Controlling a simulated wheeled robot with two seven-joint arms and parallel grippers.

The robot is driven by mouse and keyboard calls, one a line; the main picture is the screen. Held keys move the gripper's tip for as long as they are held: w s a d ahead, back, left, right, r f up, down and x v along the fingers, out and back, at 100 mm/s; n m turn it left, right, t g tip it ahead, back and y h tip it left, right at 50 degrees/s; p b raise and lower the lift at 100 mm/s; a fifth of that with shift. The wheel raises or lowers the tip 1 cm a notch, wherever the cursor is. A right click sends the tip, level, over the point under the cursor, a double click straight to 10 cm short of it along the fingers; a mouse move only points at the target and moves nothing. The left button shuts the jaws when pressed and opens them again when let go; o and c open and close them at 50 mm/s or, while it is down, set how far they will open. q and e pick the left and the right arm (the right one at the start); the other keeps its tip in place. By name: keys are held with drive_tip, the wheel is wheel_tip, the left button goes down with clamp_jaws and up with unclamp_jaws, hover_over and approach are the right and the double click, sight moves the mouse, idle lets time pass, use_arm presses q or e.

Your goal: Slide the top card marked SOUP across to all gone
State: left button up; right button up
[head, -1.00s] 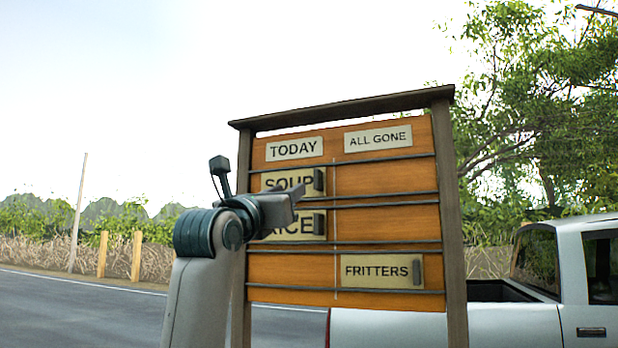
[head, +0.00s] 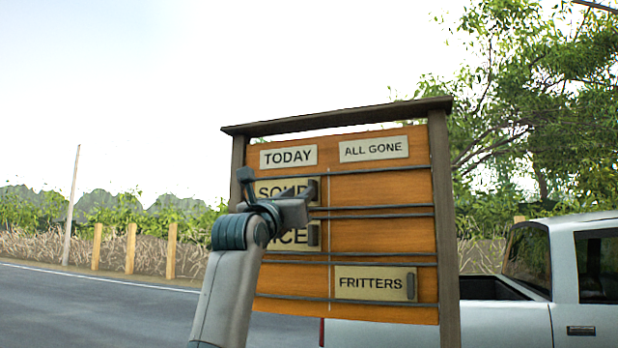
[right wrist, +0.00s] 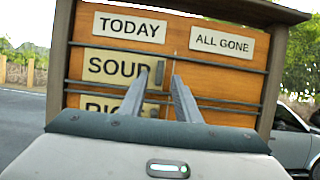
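The SOUP card (head: 268,189) sits in the top row of the wooden board, on the left under the TODAY label (head: 288,157). The ALL GONE label (head: 373,149) heads the right column, and the top row beneath it is bare. My right gripper (head: 311,190) is at the card's right end, hiding part of its lettering and its dark handle. In the right wrist view, the SOUP card (right wrist: 112,66) shows its handle (right wrist: 159,74) between the two spread fingertips (right wrist: 161,71). I cannot tell whether the fingers touch it. My left gripper is not in view.
The RICE card (right wrist: 97,103) is in the row below on the left, partly hidden by my arm. A FRITTERS card (head: 368,282) sits lower right. Dark rails (head: 380,209) edge the rows. A pale pickup truck (head: 500,322) stands behind the board.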

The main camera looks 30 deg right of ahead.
drive_tip(key=p+x, duration=0.3)
drive_tip(key=x, duration=0.5)
drive_tip(key=shift+p, duration=0.3)
drive_tip(key=shift+f, duration=0.15)
drive_tip(key=shift+s, duration=0.1)
clamp_jaws()
